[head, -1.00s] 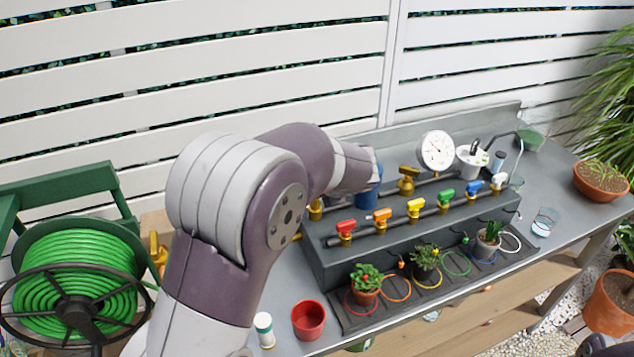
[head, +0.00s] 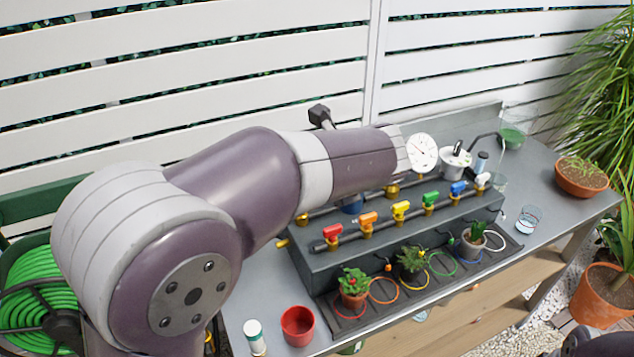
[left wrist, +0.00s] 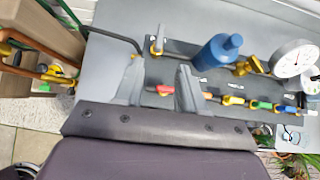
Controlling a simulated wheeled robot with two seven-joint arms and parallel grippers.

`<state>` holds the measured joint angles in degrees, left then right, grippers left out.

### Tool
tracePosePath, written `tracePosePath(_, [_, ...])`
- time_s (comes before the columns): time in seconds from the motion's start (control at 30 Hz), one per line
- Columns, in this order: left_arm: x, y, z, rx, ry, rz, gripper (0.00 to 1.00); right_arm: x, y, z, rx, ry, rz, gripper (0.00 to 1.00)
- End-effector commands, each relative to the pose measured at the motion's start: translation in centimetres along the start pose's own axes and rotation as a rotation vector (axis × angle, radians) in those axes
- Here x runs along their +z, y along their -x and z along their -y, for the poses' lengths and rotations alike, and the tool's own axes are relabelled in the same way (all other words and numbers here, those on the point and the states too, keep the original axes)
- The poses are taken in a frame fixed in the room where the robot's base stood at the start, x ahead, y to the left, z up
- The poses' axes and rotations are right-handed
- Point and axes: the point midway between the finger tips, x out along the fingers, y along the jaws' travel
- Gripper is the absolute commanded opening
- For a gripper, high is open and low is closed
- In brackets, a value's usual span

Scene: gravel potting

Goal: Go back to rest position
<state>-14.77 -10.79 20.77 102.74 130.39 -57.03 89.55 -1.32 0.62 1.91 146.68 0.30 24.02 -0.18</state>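My left arm crosses the head view from the lower left, its wrist end over the back of the valve bench. Its fingers are hidden there. In the left wrist view my left gripper (left wrist: 161,68) has its two fingers apart with nothing between them, above the grey bench. The red valve handle (head: 332,231) shows in that view beyond the gap between the fingers (left wrist: 165,90). A blue bottle (left wrist: 215,53) stands right of the fingers; in the head view it is mostly behind my arm. My right gripper is not seen.
Yellow (head: 401,208), green (head: 430,198) and other coloured valves line the stepped block. A white gauge (head: 422,153) stands behind. Small potted plants, a red cup (head: 298,326) and a white bottle (head: 254,336) are in front. A green hose reel (head: 38,290) is at left.

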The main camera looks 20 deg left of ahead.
Motion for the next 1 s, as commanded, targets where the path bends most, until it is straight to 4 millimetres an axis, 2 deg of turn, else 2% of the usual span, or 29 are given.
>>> tracePosePath(0.37, [0.0,-0.1,0.0,0.0,-0.008,0.001,0.39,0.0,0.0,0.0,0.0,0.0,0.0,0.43])
tracePosePath(0.47, [0.5,0.0,1.2,-0.058,-0.15,0.027,0.39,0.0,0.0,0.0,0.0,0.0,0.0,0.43])
tracePosePath(0.57, [2.4,0.2,5.2,-0.212,-0.673,0.261,0.39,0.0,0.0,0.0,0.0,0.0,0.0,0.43])
tracePosePath(0.63, [2.0,1.1,8.2,-0.299,-1.175,0.47,0.39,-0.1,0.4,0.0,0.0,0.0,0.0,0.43])
tracePosePath(0.67, [1.1,1.5,9.2,-0.332,-1.404,0.556,0.39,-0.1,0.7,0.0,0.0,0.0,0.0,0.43])
tracePosePath(0.7, [-0.7,1.9,10.2,-0.375,-1.712,0.66,0.39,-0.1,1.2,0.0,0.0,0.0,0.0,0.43])
tracePosePath(0.77, [-4.7,2.1,10.2,-0.453,-2.179,0.796,0.39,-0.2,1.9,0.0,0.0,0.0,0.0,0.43])
tracePosePath(0.8, [-7.7,1.9,9.2,-0.521,-2.483,0.87,0.39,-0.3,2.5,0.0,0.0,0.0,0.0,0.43])
tracePosePath(0.87, [-12.0,1.4,6.2,-0.655,-2.896,0.947,0.39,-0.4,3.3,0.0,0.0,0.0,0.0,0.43])
tracePosePath(0.9, [-14.3,1.1,3.5,0.663,2.713,-0.846,0.39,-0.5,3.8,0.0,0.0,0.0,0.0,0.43])
tracePosePath(1.0, [-17.4,0.3,-2.8,0.687,2.312,-0.64,0.39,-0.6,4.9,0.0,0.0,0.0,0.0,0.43])
